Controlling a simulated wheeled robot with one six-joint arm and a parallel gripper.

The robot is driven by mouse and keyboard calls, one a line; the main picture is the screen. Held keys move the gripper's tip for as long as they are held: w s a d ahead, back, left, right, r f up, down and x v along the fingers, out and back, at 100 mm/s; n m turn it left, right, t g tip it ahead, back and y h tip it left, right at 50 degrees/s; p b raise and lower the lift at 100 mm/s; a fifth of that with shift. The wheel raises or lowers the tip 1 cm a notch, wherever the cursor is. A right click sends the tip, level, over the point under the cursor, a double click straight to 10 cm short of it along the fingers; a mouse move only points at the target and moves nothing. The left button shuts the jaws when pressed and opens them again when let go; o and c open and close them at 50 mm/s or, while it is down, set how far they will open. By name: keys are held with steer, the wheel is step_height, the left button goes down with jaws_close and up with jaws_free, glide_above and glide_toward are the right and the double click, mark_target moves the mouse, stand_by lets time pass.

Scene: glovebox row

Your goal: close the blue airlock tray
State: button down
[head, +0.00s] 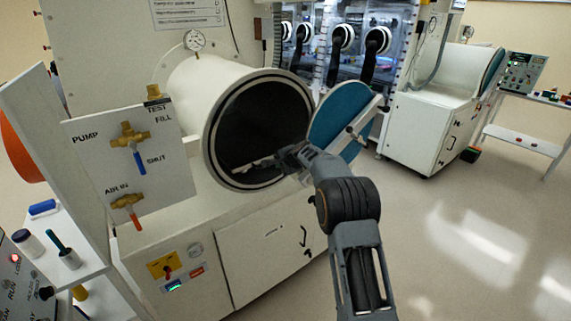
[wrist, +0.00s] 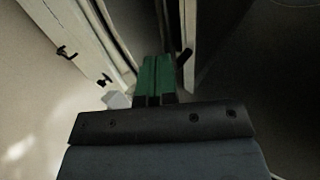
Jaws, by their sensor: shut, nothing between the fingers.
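The airlock is a large white cylinder (head: 190,95) with a dark open mouth (head: 265,115) facing me. Its round blue door (head: 340,108) stands swung open to the right of the mouth. A thin pale edge (head: 245,168) shows low inside the mouth; I cannot tell whether it is the tray. My gripper (head: 280,160) is at the lower right of the mouth, left of the open door. In the wrist view, the green fingers (wrist: 154,78) are shut together and empty. Whether they touch anything I cannot tell.
A valve panel (head: 130,160) with brass valves stands left of the mouth. A white cabinet (head: 270,250) is below it. Glovebox ports (head: 340,40) and a second airlock (head: 460,65) stand behind. The floor (head: 460,220) at right is clear.

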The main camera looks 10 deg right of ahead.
steer(key=shift+w+a, duration=0.5)
steer(key=shift+w, duration=0.05)
